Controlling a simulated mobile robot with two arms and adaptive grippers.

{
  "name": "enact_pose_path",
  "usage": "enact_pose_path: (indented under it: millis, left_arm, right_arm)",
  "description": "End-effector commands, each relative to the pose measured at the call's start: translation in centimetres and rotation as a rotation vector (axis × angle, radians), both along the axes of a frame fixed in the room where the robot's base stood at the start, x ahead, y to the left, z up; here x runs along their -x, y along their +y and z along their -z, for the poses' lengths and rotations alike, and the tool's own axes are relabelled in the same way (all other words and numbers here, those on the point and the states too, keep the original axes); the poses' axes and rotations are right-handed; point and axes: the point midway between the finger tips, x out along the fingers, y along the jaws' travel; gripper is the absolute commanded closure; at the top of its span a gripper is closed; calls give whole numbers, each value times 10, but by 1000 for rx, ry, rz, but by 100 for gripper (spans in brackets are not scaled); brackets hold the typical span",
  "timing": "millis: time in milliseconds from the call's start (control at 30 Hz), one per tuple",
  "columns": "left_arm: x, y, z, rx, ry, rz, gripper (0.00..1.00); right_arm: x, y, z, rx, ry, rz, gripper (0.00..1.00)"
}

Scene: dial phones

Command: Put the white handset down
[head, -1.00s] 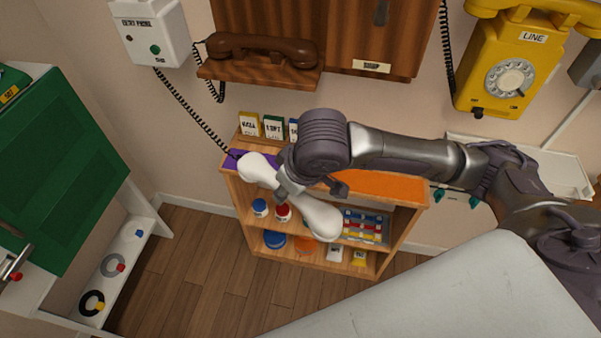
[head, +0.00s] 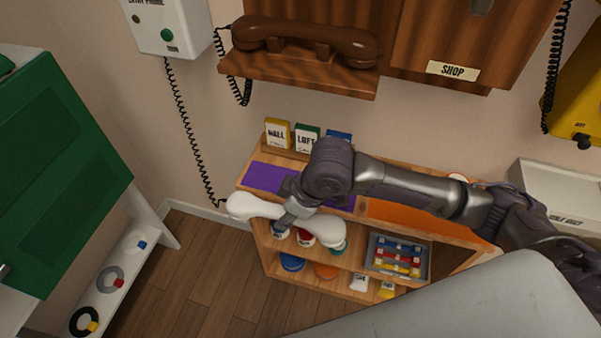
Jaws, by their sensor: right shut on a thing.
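The white handset (head: 322,231) is in my right gripper (head: 292,214), which is shut around its middle. It hangs in front of the wooden shelf unit's top, near the purple mat (head: 268,178). A black coiled cord (head: 190,140) runs from the white entry phone box (head: 168,26) on the wall down to the handset's left end. The gripper's fingers are partly hidden by my wrist. My left gripper is not in view.
An orange mat (head: 400,218) covers the right of the shelf top. Small cards (head: 307,138) stand at its back edge. A brown handset (head: 305,42) rests on a wooden wall phone above. A green panel (head: 60,160) stands at left.

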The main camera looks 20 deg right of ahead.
Motion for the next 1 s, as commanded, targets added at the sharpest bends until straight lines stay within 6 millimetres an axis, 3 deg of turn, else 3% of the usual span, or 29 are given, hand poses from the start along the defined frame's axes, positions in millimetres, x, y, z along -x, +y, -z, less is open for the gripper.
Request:
enact_pose_path:
  millis: [67,167,500,700,1000]
  left_arm:
    - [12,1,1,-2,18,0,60]
    - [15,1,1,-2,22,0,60]
    - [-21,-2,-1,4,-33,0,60]
    - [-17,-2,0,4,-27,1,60]
    - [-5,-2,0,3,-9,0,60]
  right_arm:
    - [-20,-13,-1,2,-3,7,100]
    - [-39,-26,-1,-1,-2,6,100]
    - [-73,-49,-1,-1,-3,3,100]
    - [-97,-65,-1,-2,-2,4,100]
    - [-95,-64,5,-2,-3,-1,100]
